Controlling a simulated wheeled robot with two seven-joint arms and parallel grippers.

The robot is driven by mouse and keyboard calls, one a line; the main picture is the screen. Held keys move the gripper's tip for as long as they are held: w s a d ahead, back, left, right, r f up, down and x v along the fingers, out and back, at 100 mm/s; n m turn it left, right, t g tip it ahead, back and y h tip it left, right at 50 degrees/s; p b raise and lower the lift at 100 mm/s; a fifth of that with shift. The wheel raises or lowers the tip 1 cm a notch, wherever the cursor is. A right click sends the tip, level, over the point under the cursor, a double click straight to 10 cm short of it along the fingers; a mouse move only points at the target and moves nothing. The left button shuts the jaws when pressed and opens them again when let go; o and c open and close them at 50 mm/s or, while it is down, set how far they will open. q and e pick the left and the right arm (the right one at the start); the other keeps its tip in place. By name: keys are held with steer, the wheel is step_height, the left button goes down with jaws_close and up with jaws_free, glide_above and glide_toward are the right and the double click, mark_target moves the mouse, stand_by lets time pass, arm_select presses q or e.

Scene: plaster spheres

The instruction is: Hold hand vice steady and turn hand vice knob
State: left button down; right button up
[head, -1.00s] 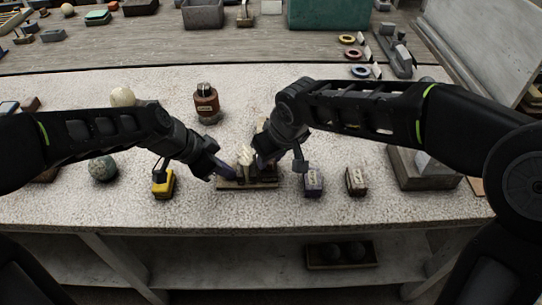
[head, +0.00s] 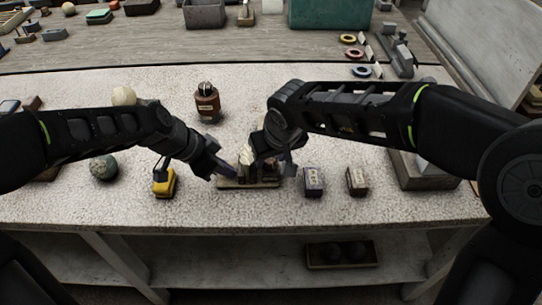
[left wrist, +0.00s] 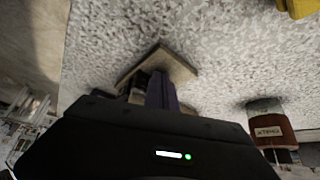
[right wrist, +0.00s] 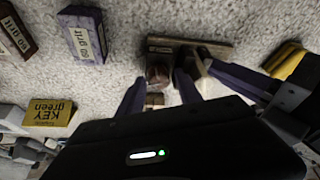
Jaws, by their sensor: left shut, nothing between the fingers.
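The hand vice stands upright on a wooden base (head: 232,184) at the middle of the table's front; my grippers hide much of it. The base also shows in the right wrist view (right wrist: 222,47), with a brown block (right wrist: 158,73) at its near end. My left gripper (head: 226,172) is shut and empty, its purple fingertips at the vice's left side. In the left wrist view its fingers cover part of the vice. My right gripper (right wrist: 160,82) is over the vice's right side, its purple fingers apart on either side of the brown block. I cannot tell whether they touch it.
A yellow-and-black item (head: 164,183) lies left of the vice. A purple grit block (head: 314,182) and a brown one (head: 357,181) stand to the right. The front strip is clear.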

steer(key=shift+o, duration=0.8)
steer(key=shift+n, duration=0.3)
steer(key=n+y, duration=0.1)
steer(key=n, duration=0.2)
steer(key=n+g+y, duration=0.1)
steer(key=n, duration=0.2)
steer(key=shift+w+d, duration=0.15)
steer(key=shift+w, duration=0.05)
steer(key=n+g, duration=0.1)
steer(key=n, duration=0.2)
steer(key=n+g+y, duration=0.1)
steer(key=n, duration=0.2)
steer(key=shift+w+g, duration=0.15)
steer(key=shift+g, duration=0.25)
steer(key=d+r+n, duration=0.1)
steer(key=d+r, duration=0.3)
steer(key=r, duration=0.7)
steer(key=shift+d, duration=0.35)
steer(key=shift+r, duration=0.1)
